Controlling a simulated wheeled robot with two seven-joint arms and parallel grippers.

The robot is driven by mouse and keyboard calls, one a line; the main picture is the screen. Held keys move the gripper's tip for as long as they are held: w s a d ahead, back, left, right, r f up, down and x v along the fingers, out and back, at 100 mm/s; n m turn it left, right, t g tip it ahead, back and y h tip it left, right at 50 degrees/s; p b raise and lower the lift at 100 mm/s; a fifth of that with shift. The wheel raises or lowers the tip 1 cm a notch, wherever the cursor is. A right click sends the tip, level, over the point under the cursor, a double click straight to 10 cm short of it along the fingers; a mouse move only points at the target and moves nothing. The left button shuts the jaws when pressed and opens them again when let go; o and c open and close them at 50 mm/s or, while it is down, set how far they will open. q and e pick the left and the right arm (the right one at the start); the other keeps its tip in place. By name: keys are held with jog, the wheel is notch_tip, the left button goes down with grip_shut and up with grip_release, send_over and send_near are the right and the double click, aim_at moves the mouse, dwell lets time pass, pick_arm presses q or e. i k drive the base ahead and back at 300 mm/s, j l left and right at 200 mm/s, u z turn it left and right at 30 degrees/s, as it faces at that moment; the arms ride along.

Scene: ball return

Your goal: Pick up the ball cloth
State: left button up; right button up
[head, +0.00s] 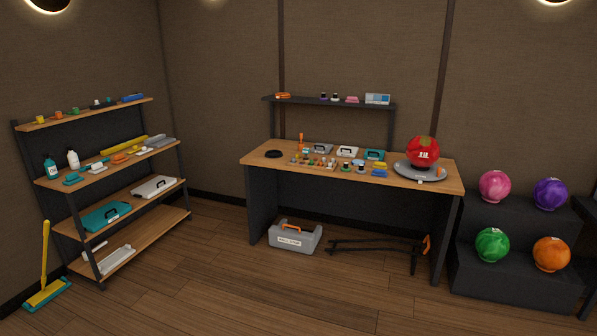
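I cannot make out the ball cloth for certain at this distance. Small flat blue and yellow items (379,173) lie on the workbench (440,183), left of the grey round stand. A small pink item (352,99) sits on the shelf above the bench. Several teal and white items also lie on the shelving unit at the left. Any of these could be too small to identify. A red ball (422,152) rests on the grey round stand (410,172) at the bench's right end. Neither of my grippers is in view.
A shelving unit (130,247) stands at the left with a yellow-handled mop (44,265) beside it. A grey toolbox (295,238) and a dark metal frame (370,246) are on the floor by the bench. Balls sit on a dark rack (500,285) at right. The foreground floor is clear.

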aim_at(377, 164)
jog(key=i, duration=1.85)
jog(key=i+z, duration=0.15)
jog(key=i, duration=0.45)
jog(key=i+j+z, duration=0.1)
jog(key=i, duration=0.5)
jog(key=i+j+z, duration=0.15)
jog(key=i, duration=0.45)
jog(key=j, duration=0.1)
